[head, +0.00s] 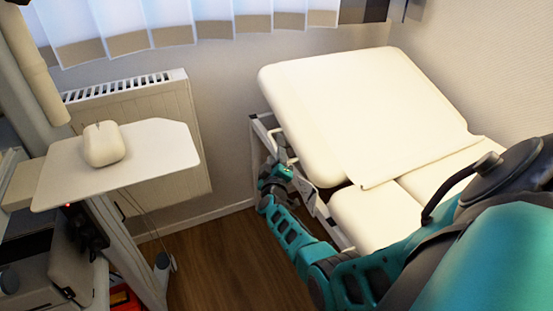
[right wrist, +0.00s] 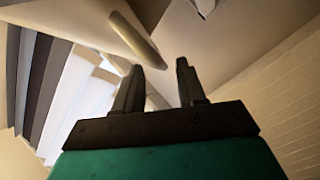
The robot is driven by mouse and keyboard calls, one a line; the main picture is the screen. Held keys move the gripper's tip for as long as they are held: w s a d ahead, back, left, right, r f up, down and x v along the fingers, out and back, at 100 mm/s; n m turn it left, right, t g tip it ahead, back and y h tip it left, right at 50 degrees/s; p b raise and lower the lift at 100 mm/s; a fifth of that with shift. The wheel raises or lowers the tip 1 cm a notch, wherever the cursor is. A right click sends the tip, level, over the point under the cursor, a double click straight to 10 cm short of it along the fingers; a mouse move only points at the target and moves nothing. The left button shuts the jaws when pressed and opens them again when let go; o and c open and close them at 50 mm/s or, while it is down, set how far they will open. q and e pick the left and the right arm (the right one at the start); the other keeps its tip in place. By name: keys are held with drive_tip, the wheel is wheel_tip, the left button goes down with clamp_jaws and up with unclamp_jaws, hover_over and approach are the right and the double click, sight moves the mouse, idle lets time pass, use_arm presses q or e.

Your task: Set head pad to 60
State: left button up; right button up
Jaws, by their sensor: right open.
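The cream head pad (head: 345,110) of the exam bed is at the upper right of the head view. It is tilted, its far end raised, with a paper-like cover over its middle. The flat seat pad (head: 375,217) adjoins it. My right gripper (head: 277,172) is beside the bed's left side, low by the metal frame under the head pad. In the right wrist view the right gripper (right wrist: 158,75) is open. A pale rod or lever (right wrist: 136,38) lies just beyond its fingertips, and nothing is visibly held. My left gripper is not in view.
Bare wood floor (head: 215,260) lies between cart and bed. A wall is right of the bed.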

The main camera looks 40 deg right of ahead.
drive_tip(key=b+x, duration=0.2)
drive_tip(key=x, duration=0.1)
drive_tip(key=shift+w+d+f, duration=0.1)
drive_tip(key=shift+d+f, duration=0.05)
drive_tip(key=shift+w+d, duration=0.25)
drive_tip(key=shift+w, duration=0.05)
drive_tip(key=shift+c, duration=0.4)
clamp_jaws()
